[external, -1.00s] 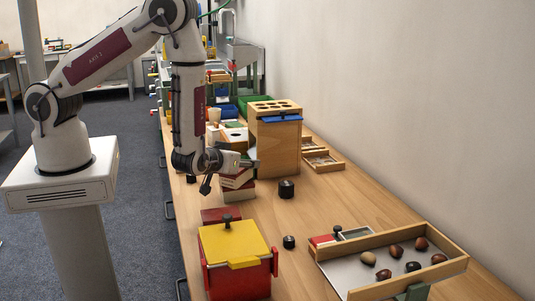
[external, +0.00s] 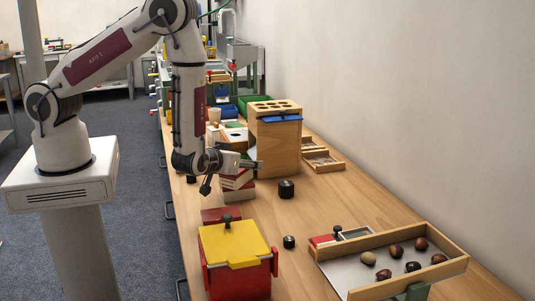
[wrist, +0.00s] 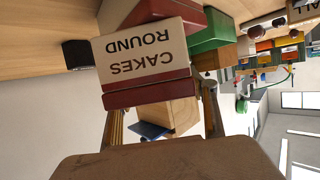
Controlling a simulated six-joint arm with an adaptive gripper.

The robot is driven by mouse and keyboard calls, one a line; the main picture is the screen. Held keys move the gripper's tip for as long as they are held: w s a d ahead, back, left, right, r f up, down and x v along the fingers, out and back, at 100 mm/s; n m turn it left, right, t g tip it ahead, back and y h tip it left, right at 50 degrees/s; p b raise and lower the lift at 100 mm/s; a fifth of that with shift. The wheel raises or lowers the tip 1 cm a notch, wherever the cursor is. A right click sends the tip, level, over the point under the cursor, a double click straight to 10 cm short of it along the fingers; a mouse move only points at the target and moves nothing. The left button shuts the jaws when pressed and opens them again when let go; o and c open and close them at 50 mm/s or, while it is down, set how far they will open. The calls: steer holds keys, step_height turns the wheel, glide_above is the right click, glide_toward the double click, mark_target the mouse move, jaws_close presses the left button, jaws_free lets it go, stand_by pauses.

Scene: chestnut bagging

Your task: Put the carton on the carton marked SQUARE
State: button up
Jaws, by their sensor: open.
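A white carton with dark red edges, marked CAKES ROUND (wrist: 145,52), fills the middle of the wrist view, its lettering upside down. It seems to be the upper carton (external: 238,179) of a small stack in the external view, set slightly askew. A lower carton (external: 238,194) is under it; its marking cannot be read. My gripper (external: 257,164) is open at the top of this stack. In the wrist view its fingers (wrist: 163,101) stand apart on either side of the carton's red edge. No marking SQUARE can be read.
A wooden holed box (external: 277,145) stands just behind the stack. A black knob-like weight (external: 287,189) is to the right. A red box with a yellow lid (external: 233,246) stands in front. A chestnut tray (external: 463,262) is at right. A green block (wrist: 212,32) shows in the wrist view.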

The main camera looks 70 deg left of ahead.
steer(key=v, duration=1.2)
stand_by(0.3)
steer(key=shift+d, duration=0.1)
stand_by(0.5)
steer(key=w+d+r+m+h, duration=0.1)
steer(key=w+d+r+h, duration=0.5)
steer(key=d+r+h, duration=0.15)
steer(key=s+d+r+m+h, duration=0.1)
steer(key=s+r+m+h, duration=0.35)
steer(key=r, duration=0.65)
steer(key=s+a+r+m+g+y, duration=0.1)
steer(key=s+a+r+g, duration=0.1)
steer(key=s+a, duration=0.5)
steer(key=s+a+r+m+g+y, duration=0.1)
steer(key=s+a+r, duration=0.3)
steer(key=s, duration=1)
steer(key=a+m, duration=0.1)
steer(key=a, duration=0.2)
steer(key=shift+s+a+r+g+y, duration=0.2)
steer(key=shift+s+r+g+y, duration=0.1)
steer(key=shift+g, duration=0.1)
